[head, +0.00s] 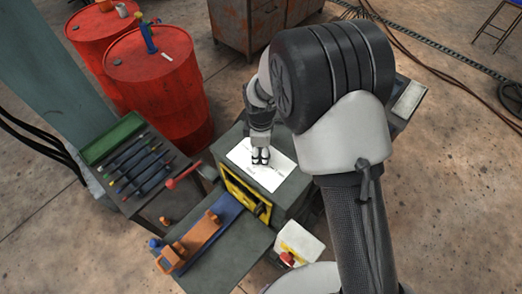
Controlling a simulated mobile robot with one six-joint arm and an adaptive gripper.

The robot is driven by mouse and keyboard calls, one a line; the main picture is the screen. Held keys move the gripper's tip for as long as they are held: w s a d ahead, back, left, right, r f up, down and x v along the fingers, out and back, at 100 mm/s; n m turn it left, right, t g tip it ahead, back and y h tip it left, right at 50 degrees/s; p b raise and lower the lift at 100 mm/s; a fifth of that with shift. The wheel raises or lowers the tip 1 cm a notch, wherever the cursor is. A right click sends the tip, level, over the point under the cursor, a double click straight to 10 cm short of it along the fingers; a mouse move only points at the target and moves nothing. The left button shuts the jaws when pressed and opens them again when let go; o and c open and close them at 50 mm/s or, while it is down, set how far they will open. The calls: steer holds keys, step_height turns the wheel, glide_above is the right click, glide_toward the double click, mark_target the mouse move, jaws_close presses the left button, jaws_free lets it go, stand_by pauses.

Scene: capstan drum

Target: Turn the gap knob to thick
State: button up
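A dark grey machine (293,190) stands in the middle of the head view, with a white sheet (243,155) on its top. Its front has a yellow-framed opening (233,188) with a dark part (262,208) at the right end. I cannot make out which part is the gap knob or read any thick marking. My gripper (261,161) points down over the white sheet, apart from the yellow frame. Its two fingertips look close together with nothing visible between them; whether they are shut is too small to tell. My arm hides the machine's right side.
A red-knobbed lever (183,178) sticks out left of the machine. An outfeed table (225,253) holds orange and blue pieces. A tool tray (140,165) and red drums (160,80) stand at left. A white-and-yellow box (302,243) with a red button is in front.

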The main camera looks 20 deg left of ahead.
steer(key=m+b, duration=0.2)
steer(key=m, duration=0.2)
steer(key=shift+f+b, duration=0.1)
steer(key=shift+b, duration=0.2)
steer(key=m+b, duration=0.2)
steer(key=m, duration=0.2)
steer(key=shift+m, duration=0.3)
steer(key=m+b, duration=0.1)
steer(key=m, duration=0.3)
steer(key=shift+m, duration=0.3)
steer(key=m+b, duration=0.1)
steer(key=m, duration=0.3)
steer(key=shift+m, duration=0.3)
steer(key=o, duration=1)
steer(key=shift+o, duration=0.2)
